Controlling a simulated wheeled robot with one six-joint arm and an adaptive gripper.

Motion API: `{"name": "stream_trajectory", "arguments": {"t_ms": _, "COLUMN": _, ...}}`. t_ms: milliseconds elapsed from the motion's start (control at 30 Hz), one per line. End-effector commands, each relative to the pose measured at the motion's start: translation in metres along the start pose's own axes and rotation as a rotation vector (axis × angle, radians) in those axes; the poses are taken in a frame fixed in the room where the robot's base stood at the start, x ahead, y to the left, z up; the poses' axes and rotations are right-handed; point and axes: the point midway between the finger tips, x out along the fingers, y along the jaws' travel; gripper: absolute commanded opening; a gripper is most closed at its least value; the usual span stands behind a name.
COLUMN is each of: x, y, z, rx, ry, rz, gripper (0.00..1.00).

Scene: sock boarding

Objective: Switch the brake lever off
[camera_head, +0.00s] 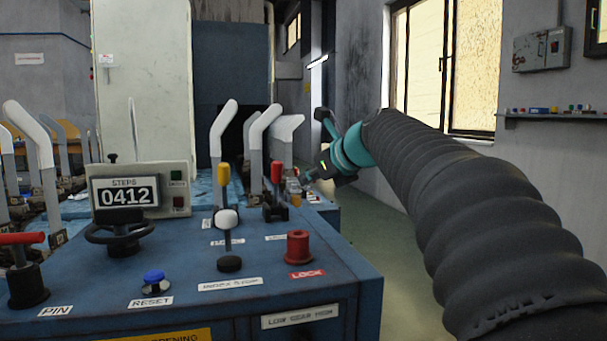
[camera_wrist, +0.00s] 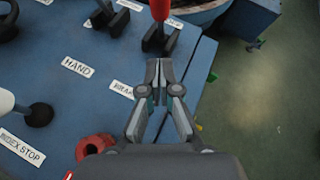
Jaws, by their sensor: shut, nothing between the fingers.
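The brake lever with its red handle (camera_head: 277,172) stands upright on the far right part of the blue console. In the wrist view its red handle (camera_wrist: 160,8) is cut off by the top edge, above a dark bracket base. A white label (camera_wrist: 122,89), which seems to read BRAKE, lies on the console just left of my fingers. My gripper (camera_wrist: 160,68) is shut and empty, with its tips just short of the lever's base and apart from it. In the head view my gripper (camera_head: 305,180) is to the right of the lever, small and partly unclear.
The white-knobbed index stop lever (camera_head: 227,220), yellow-handled lever (camera_head: 223,175), red lock knob (camera_head: 299,248), blue reset button (camera_head: 154,277) and black handwheel (camera_head: 120,235) crowd the blue console (camera_head: 240,290). Pale sock boards (camera_head: 222,130) stand behind. Open floor (camera_head: 400,235) lies right.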

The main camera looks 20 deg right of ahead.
Motion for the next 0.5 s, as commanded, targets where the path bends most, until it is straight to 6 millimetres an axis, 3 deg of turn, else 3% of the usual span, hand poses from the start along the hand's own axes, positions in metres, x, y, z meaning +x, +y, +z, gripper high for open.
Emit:
{"name": "stream_trajectory", "arguments": {"t_ms": 200, "x": 0.042, "y": 0.001, "z": -0.001, "rx": -0.001, "ry": 0.002, "rz": 0.002, "gripper": 0.00}}
{"name": "stream_trajectory", "arguments": {"t_ms": 500, "x": 0.065, "y": 0.000, "z": 0.025, "rx": -0.002, "ry": 0.001, "rz": 0.000, "gripper": 0.00}}
